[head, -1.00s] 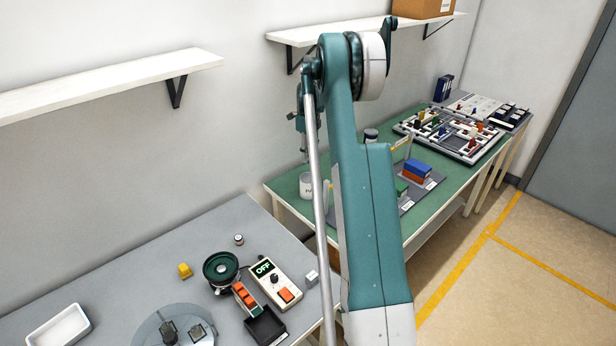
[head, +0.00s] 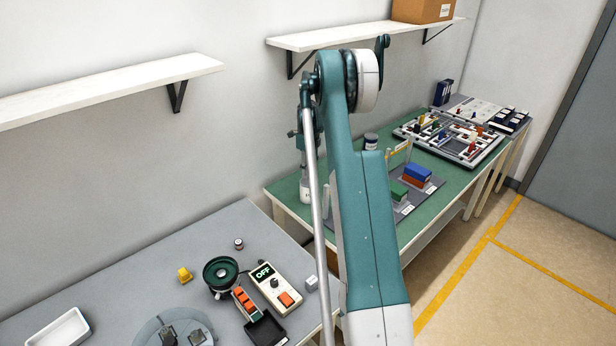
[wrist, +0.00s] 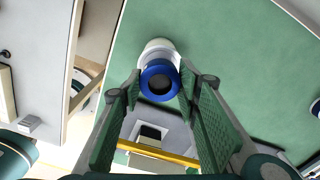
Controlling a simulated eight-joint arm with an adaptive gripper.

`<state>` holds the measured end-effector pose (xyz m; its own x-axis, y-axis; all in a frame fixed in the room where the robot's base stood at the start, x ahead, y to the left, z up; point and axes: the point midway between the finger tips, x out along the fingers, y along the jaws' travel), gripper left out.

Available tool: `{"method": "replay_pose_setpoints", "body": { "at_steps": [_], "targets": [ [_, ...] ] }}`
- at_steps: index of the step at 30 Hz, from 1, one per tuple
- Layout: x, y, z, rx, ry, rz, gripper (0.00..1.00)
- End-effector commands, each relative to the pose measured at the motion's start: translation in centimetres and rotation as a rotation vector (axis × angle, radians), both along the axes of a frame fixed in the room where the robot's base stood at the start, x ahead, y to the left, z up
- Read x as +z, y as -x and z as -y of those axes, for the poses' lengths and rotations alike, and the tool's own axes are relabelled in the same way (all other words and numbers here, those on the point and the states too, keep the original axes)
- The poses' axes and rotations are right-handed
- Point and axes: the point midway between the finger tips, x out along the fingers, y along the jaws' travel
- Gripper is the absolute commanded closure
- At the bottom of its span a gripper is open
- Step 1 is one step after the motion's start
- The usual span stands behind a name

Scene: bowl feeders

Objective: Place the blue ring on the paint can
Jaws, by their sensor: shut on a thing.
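The blue ring (wrist: 147,70) is held between the fingertips of my gripper (wrist: 160,84) in the wrist view. My gripper is shut on it. The white paint can (wrist: 158,46) shows just behind the ring, partly covered by it. I cannot tell whether ring and can touch. In the head view the paint can (head: 305,193) stands on the green table, directly below the end of my arm. The ring cannot be made out in the head view.
The green table (head: 345,222) also bears a dark-topped canister (head: 371,141), a grey tray with blue, orange and green blocks (head: 417,176), and a board with colored pieces (head: 450,136). A grey table with a bowl feeder (head: 220,272) stands at front left. White shelves (head: 100,95) hang above.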

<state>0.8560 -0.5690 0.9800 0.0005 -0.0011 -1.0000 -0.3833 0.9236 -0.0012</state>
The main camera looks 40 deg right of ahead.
Motion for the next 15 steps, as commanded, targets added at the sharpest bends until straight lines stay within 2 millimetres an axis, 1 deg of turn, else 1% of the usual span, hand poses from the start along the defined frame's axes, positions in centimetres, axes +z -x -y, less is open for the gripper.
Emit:
{"method": "replay_pose_setpoints", "body": {
  "at_steps": [6,9,15],
  "targets": [
    [-2.3,0.0,0.0,0.0,0.0,0.0,0.8],
    [-3.0,0.0,0.0,0.0,0.0,0.0,0.8],
    [-3.3,0.0,0.0,0.0,0.0,0.0,0.8]
  ]
}}
